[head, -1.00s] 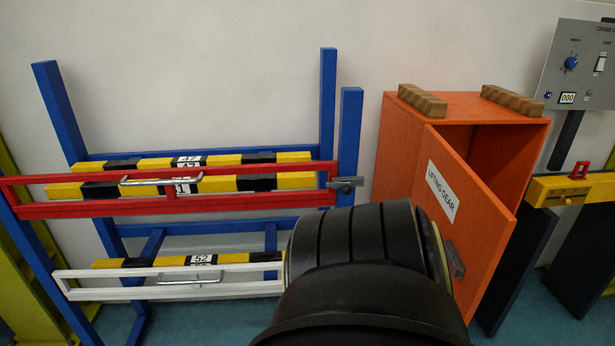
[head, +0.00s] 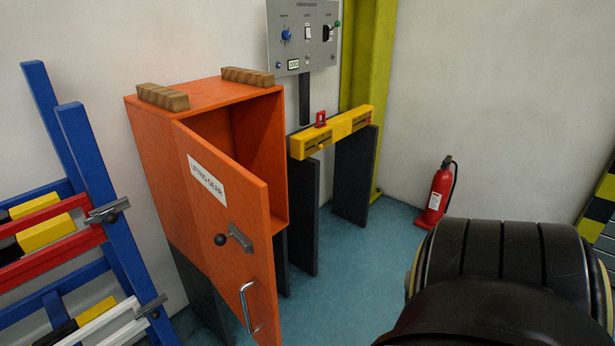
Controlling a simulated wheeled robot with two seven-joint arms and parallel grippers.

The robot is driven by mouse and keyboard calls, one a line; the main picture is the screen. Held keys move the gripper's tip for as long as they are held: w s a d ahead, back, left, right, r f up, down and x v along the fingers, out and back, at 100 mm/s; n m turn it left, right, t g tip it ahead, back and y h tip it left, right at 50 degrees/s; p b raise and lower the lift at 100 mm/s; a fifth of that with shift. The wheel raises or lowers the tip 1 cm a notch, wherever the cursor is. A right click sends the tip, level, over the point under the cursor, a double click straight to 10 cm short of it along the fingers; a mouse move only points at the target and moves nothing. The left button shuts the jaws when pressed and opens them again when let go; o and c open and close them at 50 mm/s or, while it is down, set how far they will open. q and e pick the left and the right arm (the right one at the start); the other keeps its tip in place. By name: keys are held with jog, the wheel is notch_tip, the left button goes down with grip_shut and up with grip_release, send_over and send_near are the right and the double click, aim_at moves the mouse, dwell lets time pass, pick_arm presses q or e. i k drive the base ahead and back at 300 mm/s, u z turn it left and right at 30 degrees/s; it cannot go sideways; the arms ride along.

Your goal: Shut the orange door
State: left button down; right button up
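The orange door (head: 232,220) belongs to the orange cabinet (head: 157,168) left of the middle of the head view. It stands partly open, swung out toward me, with the dark interior showing at its right. The door carries a "LIFTING GEAR" label (head: 207,181), a grey latch with a black knob (head: 235,238) and a silver handle (head: 248,308) near its lower edge. Neither gripper shows in the head view. A large black part of my own arm fills the lower right, apart from the door.
A blue rack (head: 92,160) with red and white gates stands at the left. A control panel (head: 303,36) and a yellow beam (head: 335,130) on dark supports stand right of the cabinet. A red extinguisher (head: 437,192) stands by the wall. The teal floor between is clear.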

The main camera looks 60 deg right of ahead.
aim_at(222, 193)
jog(key=z, duration=1.3)
jog(key=i, duration=1)
